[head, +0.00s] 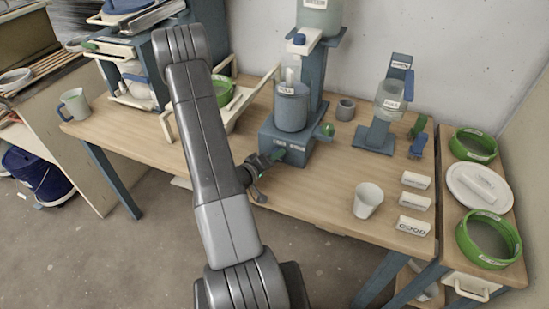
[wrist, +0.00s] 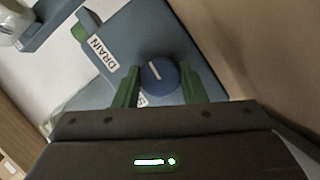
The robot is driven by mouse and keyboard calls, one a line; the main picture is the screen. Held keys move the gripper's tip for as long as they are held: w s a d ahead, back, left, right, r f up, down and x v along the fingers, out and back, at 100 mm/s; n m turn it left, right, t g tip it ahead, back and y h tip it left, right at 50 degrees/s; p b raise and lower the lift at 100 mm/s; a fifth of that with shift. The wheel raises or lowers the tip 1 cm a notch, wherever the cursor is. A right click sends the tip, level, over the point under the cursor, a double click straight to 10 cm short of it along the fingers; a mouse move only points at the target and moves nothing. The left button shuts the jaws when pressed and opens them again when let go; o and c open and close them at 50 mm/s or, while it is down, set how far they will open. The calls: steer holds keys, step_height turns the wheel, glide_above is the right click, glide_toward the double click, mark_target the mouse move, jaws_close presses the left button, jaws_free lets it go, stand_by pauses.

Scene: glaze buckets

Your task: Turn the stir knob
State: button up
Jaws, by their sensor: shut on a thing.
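The stir knob is a round blue knob (wrist: 159,77) with a white pointer line, on the blue-grey base of the mixing stand (head: 285,140). In the wrist view my gripper (wrist: 160,84) has its two green fingers on either side of the knob, shut on it. The pointer line stands nearly upright in that view, leaning a little left. In the head view my gripper (head: 276,157) is at the front face of the base and hides the knob. A white DRAIN label (wrist: 103,53) is beside the knob; another label is mostly hidden by a finger.
A grey pot (head: 291,108) sits on the stand's base, with a green knob (head: 327,129) at its right side. A white cup (head: 368,200) and white label blocks (head: 413,226) are on the table to the right. A second stand (head: 377,135) is behind them.

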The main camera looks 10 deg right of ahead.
stand_by(0.4)
steer(key=o, duration=1)
steer(key=shift+a, duration=0.1)
steer(key=b+v, duration=0.1)
steer(key=v, duration=1.2)
steer(key=shift+s+a+f+b, duration=0.1)
steer(key=shift+s+a+b, duration=0.15)
steer(key=shift+a+b, duration=0.1)
steer(key=shift+d, duration=0.1)
